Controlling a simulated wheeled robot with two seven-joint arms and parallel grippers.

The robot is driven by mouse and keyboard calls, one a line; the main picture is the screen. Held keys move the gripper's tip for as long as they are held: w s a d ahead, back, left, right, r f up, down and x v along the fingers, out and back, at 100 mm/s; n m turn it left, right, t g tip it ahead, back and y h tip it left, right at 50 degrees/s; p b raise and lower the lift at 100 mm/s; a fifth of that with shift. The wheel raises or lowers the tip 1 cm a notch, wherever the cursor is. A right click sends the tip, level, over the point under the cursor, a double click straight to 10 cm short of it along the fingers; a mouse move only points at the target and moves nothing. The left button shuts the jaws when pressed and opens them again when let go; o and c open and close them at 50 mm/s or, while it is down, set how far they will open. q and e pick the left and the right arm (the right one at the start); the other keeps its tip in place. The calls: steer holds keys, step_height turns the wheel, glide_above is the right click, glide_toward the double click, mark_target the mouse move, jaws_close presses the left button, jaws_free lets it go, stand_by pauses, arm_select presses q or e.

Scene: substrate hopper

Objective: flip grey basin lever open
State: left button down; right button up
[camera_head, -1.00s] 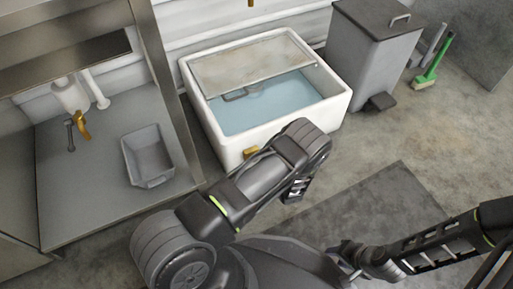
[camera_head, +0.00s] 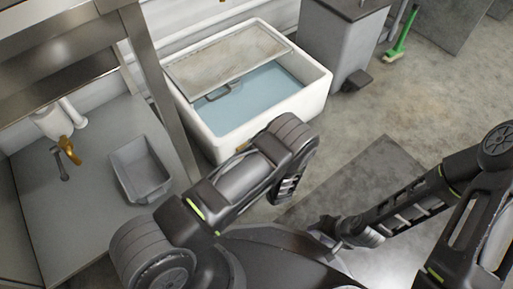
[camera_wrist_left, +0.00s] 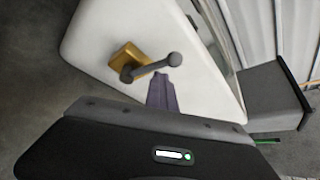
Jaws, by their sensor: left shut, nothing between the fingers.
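The white basin (camera_head: 215,148) holds blue water and stands beyond my left arm in the head view. In the left wrist view its white wall (camera_wrist_left: 105,35) carries a brass valve (camera_wrist_left: 124,58). A grey lever (camera_wrist_left: 150,68) with a round knob runs from the valve toward the right, slightly upward in the picture. My left gripper (camera_wrist_left: 162,82) is shut and empty, its tips just below the knob; I cannot tell whether they touch. The left fingers are hidden in the head view. My right gripper (camera_head: 326,229) is far from the lever, too small to read its jaws.
A steel counter with a post (camera_head: 160,85) stands left of the basin. Below it are a grey tub (camera_head: 141,168) and a brass tap (camera_head: 67,147). A grey bin (camera_head: 335,45) stands right of the basin, with a green brush (camera_head: 402,38) beyond. Floor to the right is clear.

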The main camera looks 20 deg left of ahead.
arm_select(q)
steer(key=shift+s+a, duration=0.35)
steer(key=shift+a, duration=0.05)
arm_select(e)
steer(key=shift+s, duration=0.1)
arm_select(q)
steer(key=shift+w+d, duration=0.1)
